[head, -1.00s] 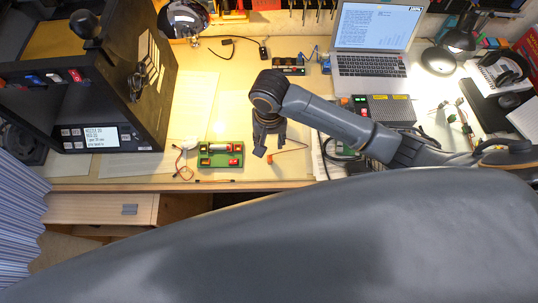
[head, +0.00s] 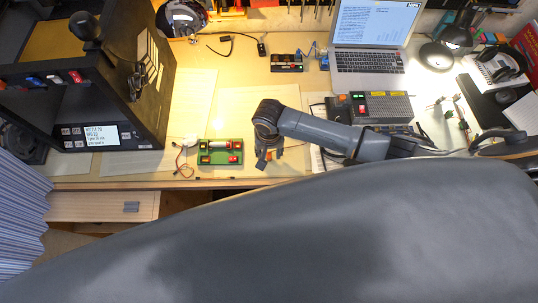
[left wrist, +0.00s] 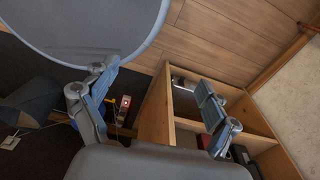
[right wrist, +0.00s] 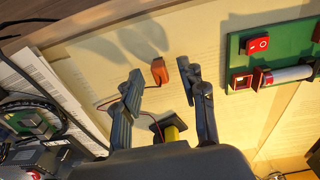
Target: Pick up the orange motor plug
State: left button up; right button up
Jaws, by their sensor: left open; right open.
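The orange motor plug (right wrist: 160,71) lies on the yellow-lit desk paper in the right wrist view, with a thin wire running from it to the left. In the head view a small bit of the plug (head: 270,156) shows between my right fingers. My right gripper (right wrist: 162,80) is open, its fingertips on either side of the plug's near end, apart from it; the exact height is unclear. In the head view this gripper (head: 267,161) is near the desk's front edge. My left gripper (left wrist: 155,78) is open and empty, away from the desk top.
A green board (head: 220,152) with red parts lies left of the plug. A black printer-like machine (head: 90,90) stands at left. A laptop (head: 370,65) and a control box (head: 385,108) are behind and to the right. In the right wrist view, dark cables (right wrist: 55,105) lie at left.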

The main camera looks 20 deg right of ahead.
grip_shut()
jog(key=shift+r, duration=0.15)
